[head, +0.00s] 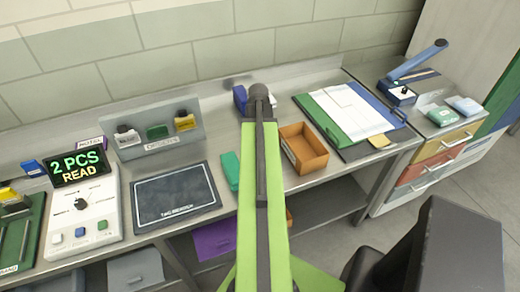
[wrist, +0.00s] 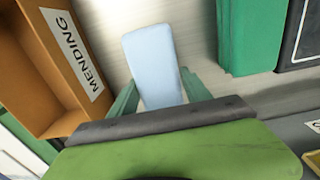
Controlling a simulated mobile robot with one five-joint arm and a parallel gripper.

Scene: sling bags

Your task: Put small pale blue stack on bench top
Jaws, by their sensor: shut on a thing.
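The small pale blue stack (wrist: 150,58) is between the two green fingers of my gripper (wrist: 159,92) in the wrist view. The fingers are closed on its near part, and its far end sticks out past them. The bench top (wrist: 195,30) lies under it; I cannot tell whether the stack touches the metal. In the head view my arm hides both gripper and held stack. The bench top (head: 265,190) shows there as a long grey metal surface along the wall.
An orange-brown tray marked MENDING (wrist: 40,75) is left of the stack, and a green block (wrist: 250,38) is right. A dark pad (head: 175,197), a counter display (head: 78,166) and a clipboard (head: 350,110) occupy the bench.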

